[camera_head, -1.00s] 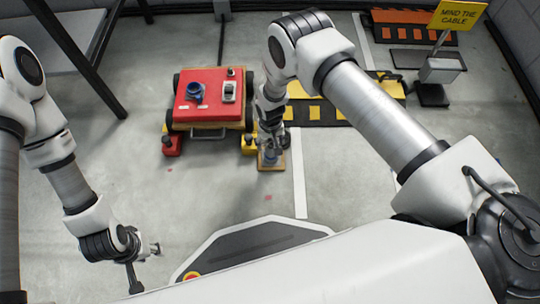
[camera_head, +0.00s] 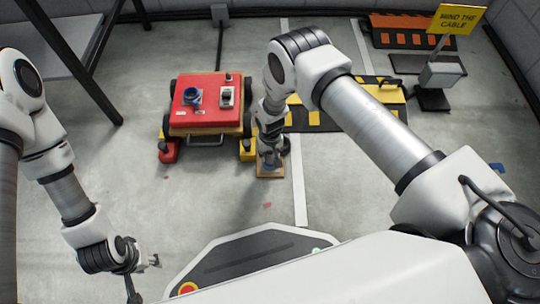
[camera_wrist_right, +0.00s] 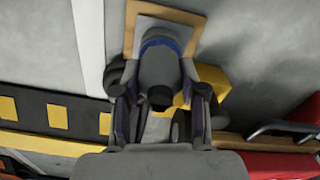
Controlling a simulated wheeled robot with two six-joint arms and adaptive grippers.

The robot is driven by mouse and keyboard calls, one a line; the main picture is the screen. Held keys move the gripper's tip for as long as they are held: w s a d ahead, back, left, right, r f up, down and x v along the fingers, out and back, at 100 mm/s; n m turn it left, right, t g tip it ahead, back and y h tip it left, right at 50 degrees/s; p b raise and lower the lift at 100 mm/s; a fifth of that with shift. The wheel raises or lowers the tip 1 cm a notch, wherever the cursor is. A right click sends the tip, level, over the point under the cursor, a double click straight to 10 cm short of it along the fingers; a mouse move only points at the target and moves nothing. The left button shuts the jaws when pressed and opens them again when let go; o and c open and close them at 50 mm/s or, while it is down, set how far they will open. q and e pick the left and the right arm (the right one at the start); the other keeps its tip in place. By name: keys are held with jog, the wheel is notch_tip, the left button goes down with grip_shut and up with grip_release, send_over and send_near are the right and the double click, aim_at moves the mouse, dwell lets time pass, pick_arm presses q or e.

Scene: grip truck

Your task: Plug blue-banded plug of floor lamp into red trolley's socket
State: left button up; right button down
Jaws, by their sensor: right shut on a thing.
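The grey plug with a blue band (camera_wrist_right: 160,44) is between the fingers of my right gripper (camera_wrist_right: 160,112), which is shut on it. The plug is over a wooden-edged board (camera_wrist_right: 130,30) with a light grey pad; I cannot tell whether it touches. In the head view my right gripper (camera_head: 269,158) points down over this board (camera_head: 271,174), just right of and nearer than the red trolley (camera_head: 208,118). A blue round socket (camera_head: 192,96) is on the trolley's top. My left gripper (camera_head: 152,261) is at lower left, away from everything; its opening is unclear.
A grey switch-like fitting (camera_head: 227,97) is beside the socket. A yellow-black cable ramp (camera_head: 345,113) lies right of the trolley. A yellow sign (camera_head: 458,18) stands at the back right. A table (camera_head: 60,45) is at the back left.

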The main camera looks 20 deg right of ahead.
notch_tip(320, 180, up, 11)
jog(key=p, duration=0.6)
notch_tip(320, 180, up, 12)
jog(key=p, duration=1.1)
jog(key=shift+r, duration=0.15)
notch_tip(320, 180, down, 3)
jog(key=shift+w+r+b, duration=0.1)
jog(key=shift+r+b, duration=0.05)
jog(key=shift+b, duration=1.05)
